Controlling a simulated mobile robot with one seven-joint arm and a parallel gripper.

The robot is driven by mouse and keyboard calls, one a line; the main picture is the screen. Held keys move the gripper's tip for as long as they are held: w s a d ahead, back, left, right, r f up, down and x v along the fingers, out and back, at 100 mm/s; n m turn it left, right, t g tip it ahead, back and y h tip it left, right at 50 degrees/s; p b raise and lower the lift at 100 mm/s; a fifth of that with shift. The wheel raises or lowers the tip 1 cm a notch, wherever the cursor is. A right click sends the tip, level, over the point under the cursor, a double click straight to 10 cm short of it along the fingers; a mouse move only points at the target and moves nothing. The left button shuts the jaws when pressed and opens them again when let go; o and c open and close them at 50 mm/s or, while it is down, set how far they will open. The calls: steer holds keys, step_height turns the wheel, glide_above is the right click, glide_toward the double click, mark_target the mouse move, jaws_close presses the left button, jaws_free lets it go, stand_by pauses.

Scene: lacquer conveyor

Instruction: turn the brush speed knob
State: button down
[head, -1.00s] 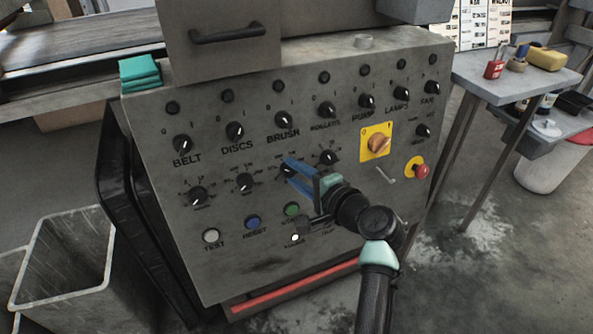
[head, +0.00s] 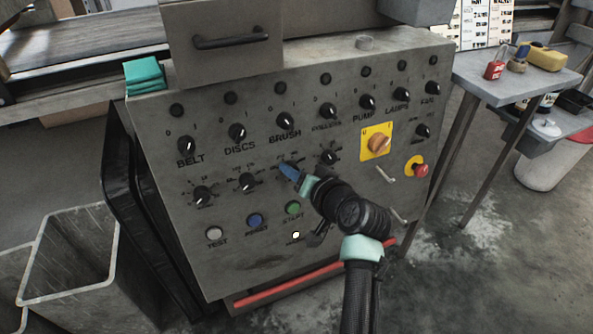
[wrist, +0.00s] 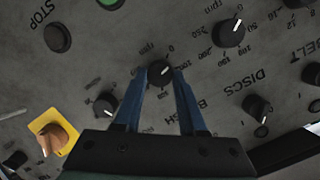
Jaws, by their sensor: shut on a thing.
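The brush speed knob (wrist: 160,73) is a small black dial with a pale pointer line, below the BRUSH switch (head: 285,120) on the grey control panel (head: 265,265). In the wrist view my gripper (wrist: 161,75) has its two blue fingers on either side of the knob, shut on it. In the head view my gripper (head: 287,170) reaches the panel from the lower right and its blue fingers hide the knob. The printed scale around the knob shows in the wrist view.
Neighbouring dials are the discs speed knob (head: 247,182) to the left and another dial (head: 329,157) to the right. A yellow-plated orange rotary switch (head: 378,144) and a red mushroom button (head: 421,171) are farther right. Coloured push buttons sit below, including a green one (head: 293,208).

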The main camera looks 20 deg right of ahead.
steer(key=shift+a+n+h, duration=0.1)
steer(key=shift+n+h, duration=0.4)
steer(key=shift+n, duration=1.1)
steer(key=shift+c, duration=2.4)
jaws_free()
steer(key=shift+s, duration=0.1)
steer(key=p+v, duration=0.4)
steer(key=v, duration=0.9)
